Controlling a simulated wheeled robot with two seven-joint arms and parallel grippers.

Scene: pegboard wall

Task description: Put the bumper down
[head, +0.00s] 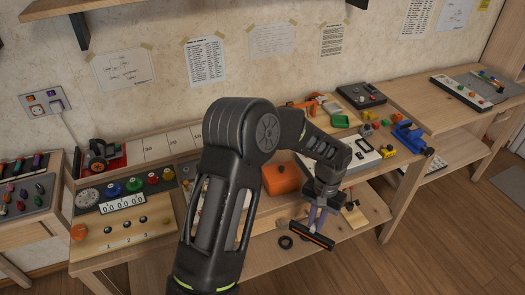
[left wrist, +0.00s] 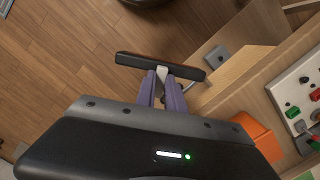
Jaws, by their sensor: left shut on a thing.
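The bumper (head: 312,236) is a long black bar with an orange stripe along it. My left gripper (head: 317,216) is shut on it near the middle and holds it in front of the workbench, by the lower shelf. In the left wrist view the bumper (left wrist: 135,61) lies across the purple fingertips of the gripper (left wrist: 162,76). A pale piece of the bumper shows between the fingers. I cannot tell whether the bumper touches the shelf. My right gripper is not in view.
The lower shelf (head: 350,232) has black rings (head: 286,242) and small parts on it. An orange bin (head: 281,178) stands behind my left arm. The bench top holds a blue vise (head: 408,136) and several coloured parts. Wooden floor (head: 440,245) is clear at the right.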

